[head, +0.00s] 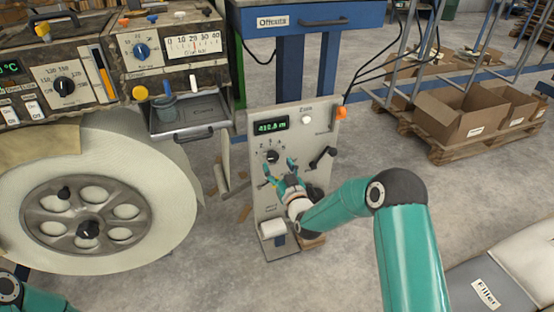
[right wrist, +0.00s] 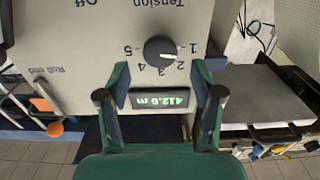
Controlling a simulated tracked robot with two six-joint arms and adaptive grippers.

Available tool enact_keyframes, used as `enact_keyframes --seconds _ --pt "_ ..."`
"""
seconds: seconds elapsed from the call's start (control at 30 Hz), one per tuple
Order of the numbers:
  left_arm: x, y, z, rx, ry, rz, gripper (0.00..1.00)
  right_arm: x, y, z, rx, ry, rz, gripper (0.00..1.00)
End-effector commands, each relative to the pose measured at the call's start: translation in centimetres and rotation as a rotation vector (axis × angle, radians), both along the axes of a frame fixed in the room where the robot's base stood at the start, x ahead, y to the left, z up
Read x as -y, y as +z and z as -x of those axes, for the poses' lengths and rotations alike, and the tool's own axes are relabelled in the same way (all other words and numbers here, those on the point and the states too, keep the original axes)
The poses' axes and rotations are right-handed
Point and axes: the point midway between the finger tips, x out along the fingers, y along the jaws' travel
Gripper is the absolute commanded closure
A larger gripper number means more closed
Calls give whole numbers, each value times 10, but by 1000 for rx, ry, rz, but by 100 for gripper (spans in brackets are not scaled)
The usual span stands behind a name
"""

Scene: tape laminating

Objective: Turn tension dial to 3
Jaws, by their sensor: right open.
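The tension dial (head: 272,156) is a small black knob on an upright pale panel (head: 262,203), below a green display reading about 412.0 m. In the right wrist view, upside down, the dial (right wrist: 160,50) has numbers 1 to 5 around it and a "Tension" label. A light mark on the knob seems to face the 1 side, but its exact setting is hard to tell. My right gripper (head: 280,170) is open and empty in front of the panel, just below the dial. In the wrist view its fingers (right wrist: 160,94) are apart, on either side of the display, not on the dial.
The panel also holds a white Zero button (head: 307,119), an orange knob (head: 340,113) and a black crank handle (head: 323,157). A large roll (head: 150,190) and machine consoles stand left. Cardboard boxes (head: 450,115) lie on a pallet at right. Grey floor is open between.

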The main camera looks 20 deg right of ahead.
Motion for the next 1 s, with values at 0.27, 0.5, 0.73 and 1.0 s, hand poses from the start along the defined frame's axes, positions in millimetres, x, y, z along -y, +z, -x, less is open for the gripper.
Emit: enact_keyframes --seconds 0.27,0.5,0.73,1.0 --pt "0 -3 0 0 0 0 60 -1 0 -35 1 0 0 34" --pt "0 -4 0 0 0 0 60 -1 -1 -42 -2 0 0 34" --pt "0 -4 0 0 0 0 60 -1 0 -42 -2 0 0 40" --pt "0 -4 0 0 0 0 60 -1 0 -41 -1 -1 0 85"
